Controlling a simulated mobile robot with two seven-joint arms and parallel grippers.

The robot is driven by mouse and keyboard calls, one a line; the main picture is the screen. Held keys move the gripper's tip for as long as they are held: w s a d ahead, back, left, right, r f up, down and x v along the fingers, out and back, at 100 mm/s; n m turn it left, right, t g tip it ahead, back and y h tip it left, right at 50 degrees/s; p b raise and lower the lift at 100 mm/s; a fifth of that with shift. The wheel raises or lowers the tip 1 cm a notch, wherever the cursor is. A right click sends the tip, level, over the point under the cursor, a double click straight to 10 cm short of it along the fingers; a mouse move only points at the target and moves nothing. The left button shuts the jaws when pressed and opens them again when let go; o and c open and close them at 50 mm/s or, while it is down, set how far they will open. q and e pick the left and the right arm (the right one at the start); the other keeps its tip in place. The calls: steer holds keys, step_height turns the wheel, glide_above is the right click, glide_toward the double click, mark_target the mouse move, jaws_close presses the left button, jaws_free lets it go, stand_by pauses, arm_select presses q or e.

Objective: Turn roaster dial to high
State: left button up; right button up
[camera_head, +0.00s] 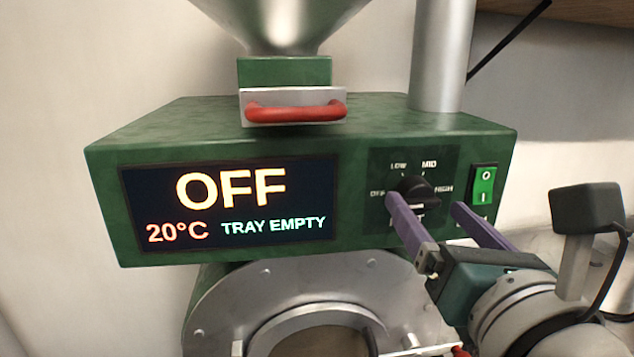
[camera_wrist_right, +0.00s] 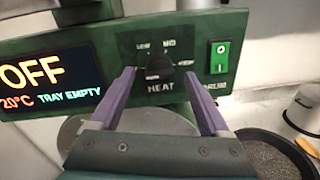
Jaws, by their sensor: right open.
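The black heat dial (camera_head: 417,190) is on the front panel of the green roaster (camera_head: 360,120), ringed by OFF, LOW, MID and HIGH labels. Which label it points to is hard to tell. The display (camera_head: 230,205) reads OFF, 20°C and TRAY EMPTY. My right gripper (camera_head: 427,203) is open, with its purple fingers pointing at the panel. In the right wrist view the dial (camera_wrist_right: 160,70) shows between the fingertips (camera_wrist_right: 159,77), with gaps on both sides. Contact cannot be made out. My left gripper is not in view.
A green rocker switch (camera_head: 484,185) is right of the dial, close to my right finger. A red handle (camera_head: 296,111) sits below the metal hopper (camera_head: 285,20). A round metal drum front (camera_head: 225,300) is under the panel. A dark pan (camera_wrist_right: 270,155) lies at lower right.

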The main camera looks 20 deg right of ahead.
mark_target(418, 198)
steer(key=shift+x, duration=1.15)
steer(key=shift+a, duration=0.1)
steer(key=shift+c, duration=0.2)
jaws_close()
